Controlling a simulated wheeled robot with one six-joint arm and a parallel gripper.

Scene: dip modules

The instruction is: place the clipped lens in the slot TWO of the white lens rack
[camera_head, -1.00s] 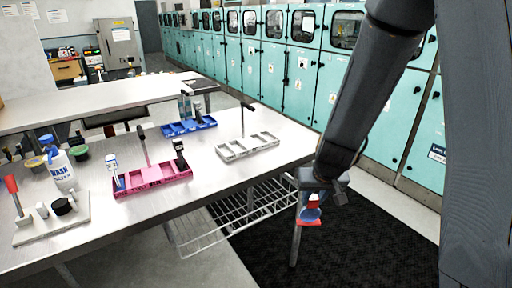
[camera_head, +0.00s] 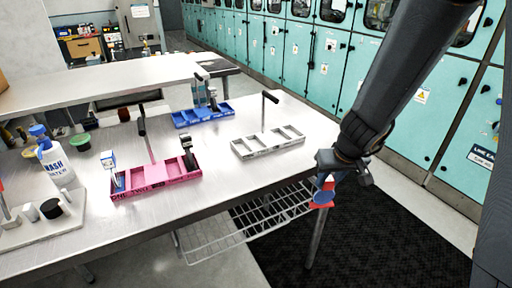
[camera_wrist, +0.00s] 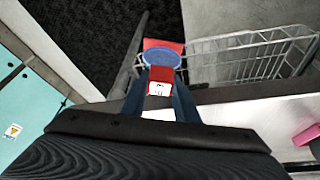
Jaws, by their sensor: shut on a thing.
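The clipped lens, a blue disc with red clip parts (camera_head: 321,197), hangs below my gripper (camera_head: 326,180) in the head view. In the wrist view the blue lens (camera_wrist: 160,57) shows beyond the fingertips, and a red clip piece with a white marked face sits between the fingers of my gripper (camera_wrist: 160,95), which is shut on it. The white lens rack (camera_head: 268,142) lies on the steel table, left of and behind my gripper, with a dark handle standing over it. Its slot labels are too small to read. My gripper is off the table's right edge, apart from the rack.
A pink rack (camera_head: 155,180) and a blue rack (camera_head: 203,114) hold upright items on the table (camera_head: 225,185). A wash bottle (camera_head: 54,163) stands at the left. A wire shelf (camera_head: 255,222) lies below the table edge. Teal cabinets (camera_head: 395,115) line the back right.

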